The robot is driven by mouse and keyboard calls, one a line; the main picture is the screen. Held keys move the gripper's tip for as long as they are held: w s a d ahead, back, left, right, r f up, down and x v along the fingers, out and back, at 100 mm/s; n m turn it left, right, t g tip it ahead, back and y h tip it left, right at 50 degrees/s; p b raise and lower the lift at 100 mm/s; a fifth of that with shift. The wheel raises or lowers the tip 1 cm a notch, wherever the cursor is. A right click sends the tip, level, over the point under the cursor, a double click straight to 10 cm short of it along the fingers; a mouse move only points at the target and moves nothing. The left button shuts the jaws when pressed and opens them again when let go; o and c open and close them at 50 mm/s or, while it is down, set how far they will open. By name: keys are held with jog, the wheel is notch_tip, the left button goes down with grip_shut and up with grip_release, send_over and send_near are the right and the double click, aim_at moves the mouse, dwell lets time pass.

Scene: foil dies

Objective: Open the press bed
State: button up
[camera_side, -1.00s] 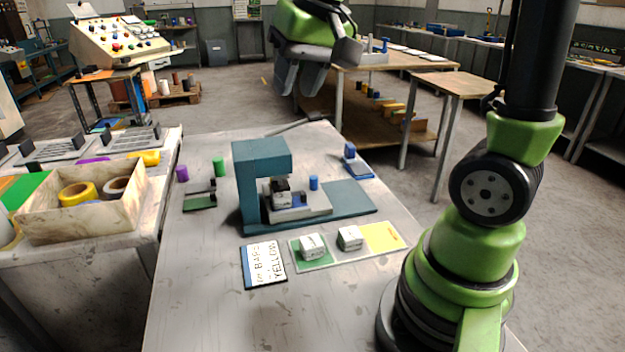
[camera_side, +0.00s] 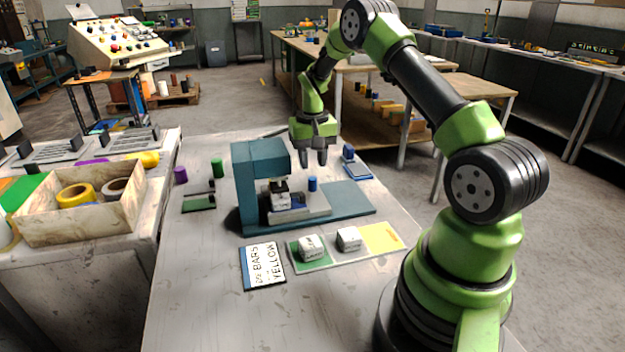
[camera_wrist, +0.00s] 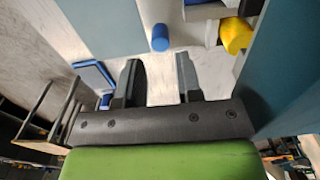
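The teal press (camera_side: 262,162) stands mid-table on a teal base plate (camera_side: 350,196). Its grey bed (camera_side: 318,205) lies low on the base, and part of it is under the press head. A blue upright post (camera_side: 312,184) stands at the bed's far side; it also shows in the wrist view (camera_wrist: 160,38). My gripper (camera_side: 313,160) points down above and beyond the post. In the wrist view my gripper (camera_wrist: 160,78) has its two fingers apart with nothing between them. The post is ahead of the fingertips, not between them.
Two white blocks (camera_side: 311,246) (camera_side: 348,238) sit on a green-and-yellow strip beside a lettered card (camera_side: 263,265). A blue stand (camera_side: 350,160) is right of my gripper. Green (camera_side: 217,168) and purple (camera_side: 181,175) cylinders stand left of the press.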

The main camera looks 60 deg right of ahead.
aim_at(313, 178)
notch_tip(313, 178, down, 6)
jog(key=shift+r, duration=0.15)
grip_shut()
